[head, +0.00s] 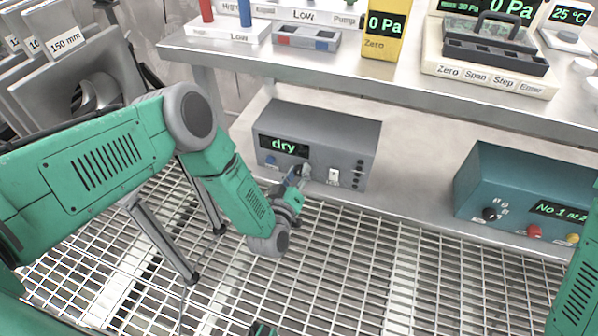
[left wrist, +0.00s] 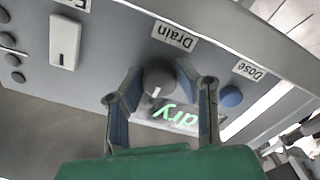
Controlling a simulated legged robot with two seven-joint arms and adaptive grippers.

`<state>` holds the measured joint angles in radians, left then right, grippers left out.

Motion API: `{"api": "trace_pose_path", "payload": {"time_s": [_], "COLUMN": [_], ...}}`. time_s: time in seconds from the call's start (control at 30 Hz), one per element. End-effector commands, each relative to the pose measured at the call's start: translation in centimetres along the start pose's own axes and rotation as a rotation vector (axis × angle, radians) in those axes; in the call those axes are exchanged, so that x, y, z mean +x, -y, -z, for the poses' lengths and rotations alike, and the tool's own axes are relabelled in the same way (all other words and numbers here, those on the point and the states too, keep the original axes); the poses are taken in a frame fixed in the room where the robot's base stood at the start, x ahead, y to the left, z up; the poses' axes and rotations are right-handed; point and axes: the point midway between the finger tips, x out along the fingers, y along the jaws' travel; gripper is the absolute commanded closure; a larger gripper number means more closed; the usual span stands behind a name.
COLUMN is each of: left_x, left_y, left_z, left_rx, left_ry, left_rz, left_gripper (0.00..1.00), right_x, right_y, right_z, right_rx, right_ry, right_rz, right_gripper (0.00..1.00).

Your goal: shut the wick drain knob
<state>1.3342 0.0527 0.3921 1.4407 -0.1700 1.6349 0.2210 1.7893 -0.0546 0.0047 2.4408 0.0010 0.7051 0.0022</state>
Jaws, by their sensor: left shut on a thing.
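The grey box (head: 325,142) on the low shelf has a lit green "dry" display (head: 283,146). In the left wrist view, the round grey drain knob (left wrist: 160,76) sits below the upside-down "Drain" label (left wrist: 174,37). A short white mark on the knob points down in that view, towards the display (left wrist: 175,117). My left gripper (head: 299,173) is at the box's front face and hides the knob in the head view. In the left wrist view, the fingers of my left gripper (left wrist: 160,82) are shut on the knob from both sides.
A blue knob (left wrist: 231,96) marked "Dose" is close beside my fingers, and a white switch (left wrist: 65,40) is on the other side. A teal box (head: 520,195) stands to the right. The steel bench (head: 400,88) overhangs above. The grating floor in front is mostly clear.

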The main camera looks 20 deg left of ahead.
Motion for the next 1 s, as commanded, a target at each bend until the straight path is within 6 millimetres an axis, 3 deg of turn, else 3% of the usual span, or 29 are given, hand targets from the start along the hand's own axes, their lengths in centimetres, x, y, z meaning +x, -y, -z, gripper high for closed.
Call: {"api": "trace_pose_path", "payload": {"time_s": [0.03,0.07,0.1,0.47,0.57,1.0], "left_x": [-0.7,-0.6,-0.6,-0.7,-1.9,-10.6], "left_y": [0.3,0.2,0.2,0.1,0.1,0.1], "left_z": [-0.8,-0.8,-0.8,-0.3,-0.4,-0.5], "left_rx": [0.0,0.0,0.0,0.0,0.0,0.0], "left_ry": [0.024,0.023,0.021,0.009,0.011,0.016], "left_rz": [0.007,0.006,0.006,0.002,0.002,0.003], "left_gripper": [0.66,0.55,0.52,0.52,0.52,0.52], "right_x": [0.1,0.1,0.1,-0.1,-0.1,-0.1], "right_y": [0.0,0.0,0.0,0.0,0.0,0.0], "right_z": [0.0,0.0,0.0,-0.1,-0.1,-0.1], "right_rx": [0.0,0.0,0.0,0.0,0.0,0.0], "right_ry": [0.0,0.0,0.0,-0.002,-0.002,-0.003], "right_rz": [0.0,0.0,0.0,0.0,0.0,0.0], "right_gripper": [1.0,1.0,1.0,1.0,1.0,1.0]}}
